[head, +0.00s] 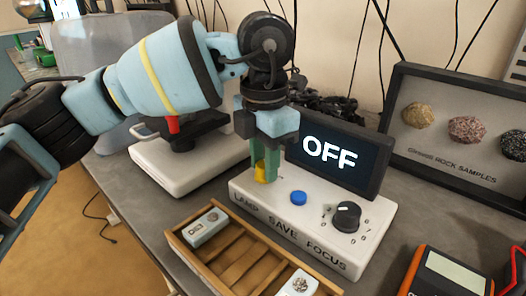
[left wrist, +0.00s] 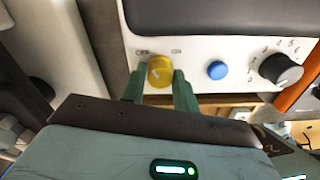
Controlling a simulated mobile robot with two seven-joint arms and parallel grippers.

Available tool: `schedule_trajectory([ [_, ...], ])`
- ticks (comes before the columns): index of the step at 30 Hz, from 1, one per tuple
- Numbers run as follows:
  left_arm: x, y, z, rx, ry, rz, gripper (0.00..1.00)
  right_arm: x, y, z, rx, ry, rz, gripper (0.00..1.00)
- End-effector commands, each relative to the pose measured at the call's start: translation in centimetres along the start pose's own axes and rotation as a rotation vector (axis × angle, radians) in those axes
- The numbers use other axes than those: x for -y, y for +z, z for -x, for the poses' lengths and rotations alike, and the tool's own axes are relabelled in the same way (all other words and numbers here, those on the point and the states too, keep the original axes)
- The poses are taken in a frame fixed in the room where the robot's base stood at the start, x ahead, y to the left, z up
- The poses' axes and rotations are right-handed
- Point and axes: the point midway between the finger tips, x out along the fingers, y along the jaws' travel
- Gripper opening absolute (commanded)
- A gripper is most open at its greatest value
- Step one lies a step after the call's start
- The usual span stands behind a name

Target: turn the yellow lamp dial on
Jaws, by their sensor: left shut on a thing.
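The yellow lamp dial (head: 261,172) sits at the left end of the white control box (head: 300,222), above the word LAMP. It also shows in the left wrist view (left wrist: 160,71), with a small mark on its face and two small labels beside it. My left gripper (head: 258,163) reaches down from above with its green fingers shut on the dial, one on each side. In the left wrist view the gripper (left wrist: 167,80) has the dial between its fingertips. The dark screen (head: 335,155) on the box reads OFF. My right gripper is not in view.
A blue button (head: 298,197) and a black knob (head: 347,216) are on the same box. A wooden tray (head: 228,262) with small modules stands in front. A framed rock display (head: 455,130) is at the right, and a white-based device (head: 180,163) is at the left.

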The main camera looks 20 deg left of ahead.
Motion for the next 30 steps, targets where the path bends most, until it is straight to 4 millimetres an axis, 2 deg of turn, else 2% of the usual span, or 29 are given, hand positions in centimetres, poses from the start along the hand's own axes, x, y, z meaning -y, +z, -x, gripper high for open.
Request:
schedule_trajectory([
  [3, 0.0, 0.0, 0.4, 0.002, 0.0, -0.108, 0.07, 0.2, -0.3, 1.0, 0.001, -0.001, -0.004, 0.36],
  [18, 0.0, 0.0, 0.4, 0.003, 0.003, -0.583, 0.07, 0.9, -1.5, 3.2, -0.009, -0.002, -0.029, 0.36],
  [30, 0.0, 0.0, 0.4, 0.004, 0.003, -0.958, 0.07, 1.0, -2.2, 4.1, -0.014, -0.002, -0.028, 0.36],
])
